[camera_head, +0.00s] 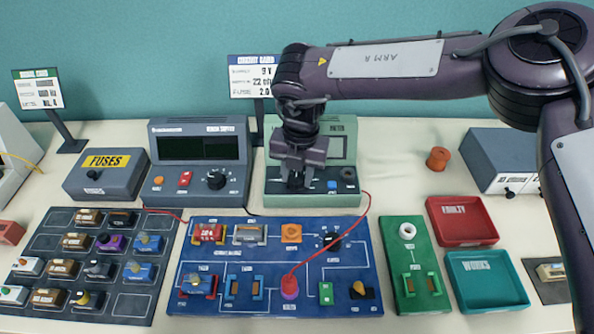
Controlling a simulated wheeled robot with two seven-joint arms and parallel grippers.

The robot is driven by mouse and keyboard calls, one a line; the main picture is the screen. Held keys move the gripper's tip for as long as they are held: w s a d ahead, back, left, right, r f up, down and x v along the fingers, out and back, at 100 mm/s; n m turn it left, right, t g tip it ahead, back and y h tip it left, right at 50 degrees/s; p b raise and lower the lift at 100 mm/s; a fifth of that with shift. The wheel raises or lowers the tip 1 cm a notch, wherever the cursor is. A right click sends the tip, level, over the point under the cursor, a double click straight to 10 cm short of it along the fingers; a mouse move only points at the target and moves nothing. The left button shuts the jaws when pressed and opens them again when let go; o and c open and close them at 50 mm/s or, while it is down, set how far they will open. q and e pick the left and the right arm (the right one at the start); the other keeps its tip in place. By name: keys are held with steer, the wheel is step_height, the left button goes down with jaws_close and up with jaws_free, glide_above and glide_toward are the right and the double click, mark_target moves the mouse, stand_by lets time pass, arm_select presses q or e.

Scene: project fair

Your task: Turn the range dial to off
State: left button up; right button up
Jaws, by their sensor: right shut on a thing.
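The green meter (275,201) stands at the back middle of the table, with "METER" printed at its top. Its screen is partly covered by my arm. My right gripper (296,181) reaches down from above onto the left part of the meter's front panel. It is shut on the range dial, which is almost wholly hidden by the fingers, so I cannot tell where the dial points. A blue button (332,185) and a dark round socket (348,174) show to the right of the fingers. My left gripper is not in view.
The grey bench supply (200,160) stands close left of the meter. A blue circuit board (210,273) lies in front, with a red lead (369,205) running to the meter's right side. A red tray (462,220) and a teal tray (487,281) lie at right.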

mark_target(299, 178)
steer(key=shift+n, duration=0.3)
steer(key=o, duration=1)
steer(key=shift+d+r+b, duration=0.2)
steer(key=shift+r+b, duration=0.45)
steer(key=shift+r, duration=3.3)
